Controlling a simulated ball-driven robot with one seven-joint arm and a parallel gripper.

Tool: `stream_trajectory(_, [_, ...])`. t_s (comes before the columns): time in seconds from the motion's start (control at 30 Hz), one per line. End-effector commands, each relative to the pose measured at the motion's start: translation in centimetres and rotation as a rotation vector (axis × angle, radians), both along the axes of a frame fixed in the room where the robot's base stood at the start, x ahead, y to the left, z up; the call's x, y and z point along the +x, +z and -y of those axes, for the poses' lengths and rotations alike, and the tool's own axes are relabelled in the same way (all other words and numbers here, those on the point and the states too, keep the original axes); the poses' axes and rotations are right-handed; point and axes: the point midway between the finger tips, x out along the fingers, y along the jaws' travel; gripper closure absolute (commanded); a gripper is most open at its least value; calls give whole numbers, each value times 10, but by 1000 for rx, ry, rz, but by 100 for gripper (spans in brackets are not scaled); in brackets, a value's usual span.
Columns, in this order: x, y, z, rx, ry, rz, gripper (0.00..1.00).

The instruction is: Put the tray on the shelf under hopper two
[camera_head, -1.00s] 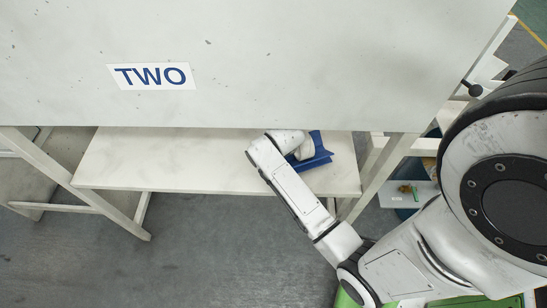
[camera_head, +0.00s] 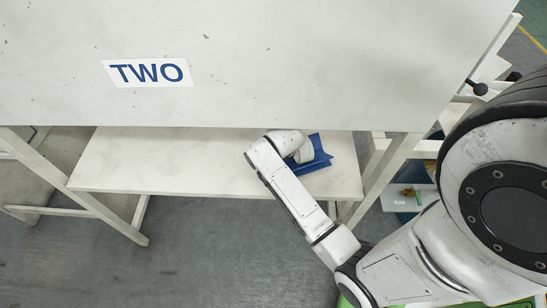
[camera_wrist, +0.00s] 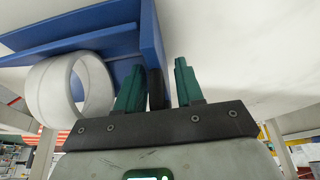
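The blue tray (camera_head: 320,157) is on the right part of the pale shelf (camera_head: 170,165), under the white hopper (camera_head: 300,60) with its sign "TWO" (camera_head: 148,73). My arm's end covers part of the tray in the head view. In the wrist view, the tray's blue wall (camera_wrist: 152,42) rises close by the green fingers of my gripper (camera_wrist: 158,82). The fingers stand apart, with a clear gap on the right finger's side. A white ring-shaped roll (camera_wrist: 72,88) is against the tray on the left.
The shelf is bare to the left of the tray. A slanted white leg (camera_head: 390,175) of the frame stands just right of the shelf. Grey floor (camera_head: 220,240) lies in front. A white surface with small items (camera_head: 410,195) is further right.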

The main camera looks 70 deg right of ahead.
Motion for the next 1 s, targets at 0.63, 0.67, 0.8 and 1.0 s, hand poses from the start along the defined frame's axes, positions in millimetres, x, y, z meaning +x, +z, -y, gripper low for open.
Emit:
stream_trajectory(0.63, [-24,9,-29,3,2,-3,58])
stream_trajectory(0.67, [-28,9,-34,2,2,-2,58])
stream_trajectory(0.8, [-46,9,-56,2,3,-3,58])
stream_trajectory(1.0, [-68,10,-81,1,2,-2,58])
